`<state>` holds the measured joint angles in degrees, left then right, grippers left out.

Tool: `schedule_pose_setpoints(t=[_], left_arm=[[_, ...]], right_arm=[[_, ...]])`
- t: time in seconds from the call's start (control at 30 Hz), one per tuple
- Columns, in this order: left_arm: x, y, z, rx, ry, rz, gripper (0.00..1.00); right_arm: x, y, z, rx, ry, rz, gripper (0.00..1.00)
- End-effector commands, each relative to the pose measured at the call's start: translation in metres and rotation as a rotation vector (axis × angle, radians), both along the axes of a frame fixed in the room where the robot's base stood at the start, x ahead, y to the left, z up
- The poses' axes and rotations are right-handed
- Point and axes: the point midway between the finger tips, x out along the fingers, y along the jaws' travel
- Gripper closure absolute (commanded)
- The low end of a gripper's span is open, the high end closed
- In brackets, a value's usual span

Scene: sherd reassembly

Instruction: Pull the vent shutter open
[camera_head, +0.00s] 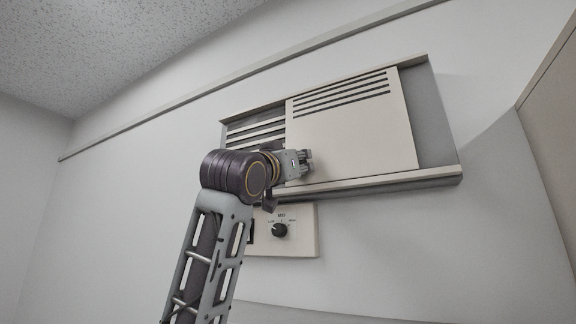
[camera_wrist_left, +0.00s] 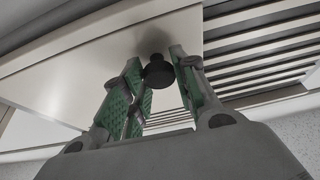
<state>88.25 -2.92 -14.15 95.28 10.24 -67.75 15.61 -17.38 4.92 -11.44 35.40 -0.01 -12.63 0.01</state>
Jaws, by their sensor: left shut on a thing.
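The vent shutter (camera_head: 355,132) is a cream sliding panel with several slots near its top, set in a wall frame with upper and lower rails. Slatted vent (camera_head: 254,131) shows at its left, and a bare grey strip shows at its right. My left gripper (camera_head: 306,164) is at the shutter's lower left edge. In the left wrist view, my left gripper (camera_wrist_left: 156,62) is shut on a round black knob (camera_wrist_left: 158,73) on the shutter (camera_wrist_left: 110,50), with green-padded fingers on both sides. The knob is hidden in the head view. My right gripper is out of view.
A control plate with a black dial (camera_head: 279,230) is on the wall just below the frame, partly behind my left arm. The lower rail (camera_head: 390,180) runs close under the gripper. A beige panel (camera_head: 552,130) stands at the far right. The wall left of the vent is clear.

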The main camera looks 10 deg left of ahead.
Motion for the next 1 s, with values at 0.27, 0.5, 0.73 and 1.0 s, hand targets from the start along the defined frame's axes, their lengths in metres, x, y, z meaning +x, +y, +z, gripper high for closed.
schedule_pose_setpoints(t=[0.27,0.5,0.73,1.0], left_arm=[[-0.01,-0.028,0.0,0.0,-0.002,-0.001,1.0],[-0.013,-0.034,0.001,-0.001,-0.002,-0.001,1.0],[-0.013,-0.034,0.001,-0.002,-0.003,0.0,1.0],[-0.013,-0.033,0.001,-0.002,-0.003,0.0,0.5]], right_arm=[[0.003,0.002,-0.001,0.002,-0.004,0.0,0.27],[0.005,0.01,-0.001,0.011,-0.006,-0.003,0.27],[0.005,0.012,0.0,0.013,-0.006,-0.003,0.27],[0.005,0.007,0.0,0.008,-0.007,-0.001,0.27]])
